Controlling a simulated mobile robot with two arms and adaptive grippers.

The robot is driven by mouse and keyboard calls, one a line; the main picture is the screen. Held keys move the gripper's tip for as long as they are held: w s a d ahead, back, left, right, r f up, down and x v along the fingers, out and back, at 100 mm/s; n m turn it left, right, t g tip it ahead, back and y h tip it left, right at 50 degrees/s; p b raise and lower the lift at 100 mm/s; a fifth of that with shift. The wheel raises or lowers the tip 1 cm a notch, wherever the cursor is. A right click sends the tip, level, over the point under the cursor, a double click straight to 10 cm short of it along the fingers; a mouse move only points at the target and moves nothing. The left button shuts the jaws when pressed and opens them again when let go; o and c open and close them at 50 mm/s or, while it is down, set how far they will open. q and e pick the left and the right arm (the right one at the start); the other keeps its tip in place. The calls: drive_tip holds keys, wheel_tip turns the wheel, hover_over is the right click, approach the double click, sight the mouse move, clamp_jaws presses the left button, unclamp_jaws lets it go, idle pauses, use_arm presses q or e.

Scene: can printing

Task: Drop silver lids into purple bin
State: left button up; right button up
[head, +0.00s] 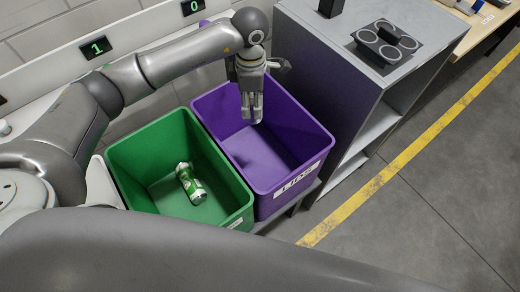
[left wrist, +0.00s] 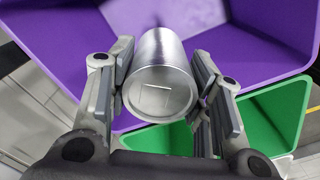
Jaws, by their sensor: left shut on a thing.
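The purple bin (head: 292,132) stands to the right of the green bin, with a white label on its front that looks like LIDS. Its visible floor looks empty apart from shadow. My left gripper (head: 251,107) points down over the purple bin's back half. In the left wrist view it is shut on a silver cylinder (left wrist: 160,88), which looks like a plain can-shaped lid with a square mark on its end. In the head view the fingers mostly hide this piece. The purple bin also shows in the left wrist view (left wrist: 60,50). My right gripper is not in view.
The green bin (head: 150,145) touches or nearly touches the purple bin's left side and holds a green-and-white can (head: 190,184). A grey cabinet (head: 325,75) stands close on the right, with a dark ringed holder (head: 385,42) on top. Displays read 1 (head: 97,47) and 0 (head: 193,7).

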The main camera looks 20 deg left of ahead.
use_arm(q)
wheel_tip(320, 180, down, 4)
drive_tip(key=shift+w+d+r+b, duration=0.1)
drive_tip(key=shift+r+b, duration=0.05)
drive_tip(key=shift+b, duration=0.55)
drive_tip(key=shift+f, duration=0.4)
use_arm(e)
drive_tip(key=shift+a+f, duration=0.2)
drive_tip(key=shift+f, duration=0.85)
use_arm(q)
drive_tip(key=o, duration=1.2)
drive_tip(key=shift+c, duration=0.2)
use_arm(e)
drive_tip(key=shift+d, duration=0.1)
use_arm(q)
wheel_tip(320, 180, up, 12)
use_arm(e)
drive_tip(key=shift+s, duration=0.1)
